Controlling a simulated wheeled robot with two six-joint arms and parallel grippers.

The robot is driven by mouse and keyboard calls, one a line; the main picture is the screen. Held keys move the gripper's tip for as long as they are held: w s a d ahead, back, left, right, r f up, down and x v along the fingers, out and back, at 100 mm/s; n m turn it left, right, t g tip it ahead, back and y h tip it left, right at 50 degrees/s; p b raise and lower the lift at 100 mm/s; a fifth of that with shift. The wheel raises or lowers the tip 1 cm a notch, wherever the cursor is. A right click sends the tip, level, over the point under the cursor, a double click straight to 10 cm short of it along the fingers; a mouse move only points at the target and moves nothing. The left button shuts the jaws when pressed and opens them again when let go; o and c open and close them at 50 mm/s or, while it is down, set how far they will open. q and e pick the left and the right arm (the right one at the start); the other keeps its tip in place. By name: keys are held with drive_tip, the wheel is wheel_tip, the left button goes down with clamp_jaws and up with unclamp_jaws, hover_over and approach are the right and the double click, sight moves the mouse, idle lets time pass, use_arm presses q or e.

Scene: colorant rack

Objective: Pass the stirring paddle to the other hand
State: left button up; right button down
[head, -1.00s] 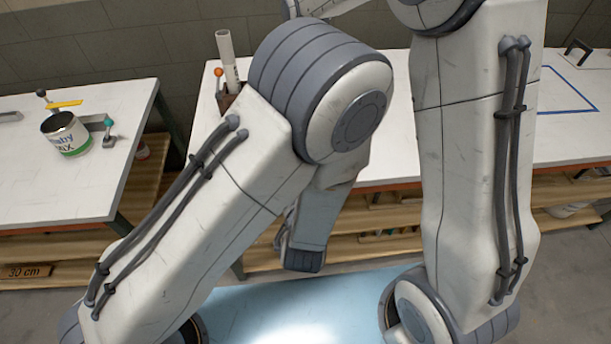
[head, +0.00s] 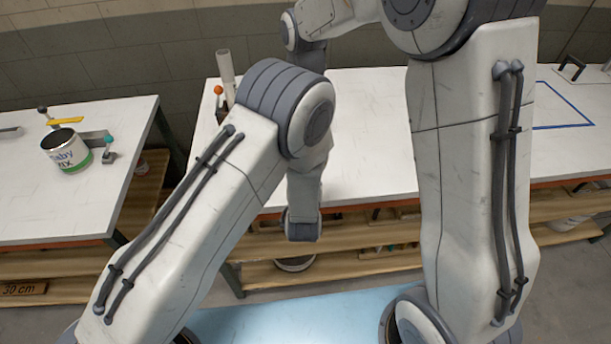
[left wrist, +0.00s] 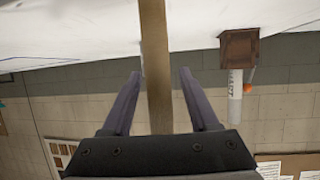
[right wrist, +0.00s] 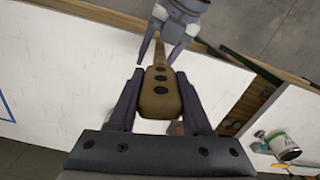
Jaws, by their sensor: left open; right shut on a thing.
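The stirring paddle is a long wooden piece. The shaft runs away from there toward my left gripper (right wrist: 158,56), at the top of that view. In the left wrist view the pale wooden shaft (left wrist: 155,50) passes between the spread fingers of my open left gripper (left wrist: 161,74), with a gap visible on at least the right side. In the head view my arms hide both grippers and the paddle.
A white can with green print (head: 66,152) stands on the left bench (head: 50,205). A brown holder with a white tube (left wrist: 240,48) stands on the back bench (head: 365,120). A blue outline marks that bench's right part. Shelves run under the benches.

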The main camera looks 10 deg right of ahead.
use_arm(q)
clamp_jaws()
use_arm(e)
drive_tip(key=shift+c, duration=1.3)
unclamp_jaws()
drive_tip(key=shift+r, duration=0.15)
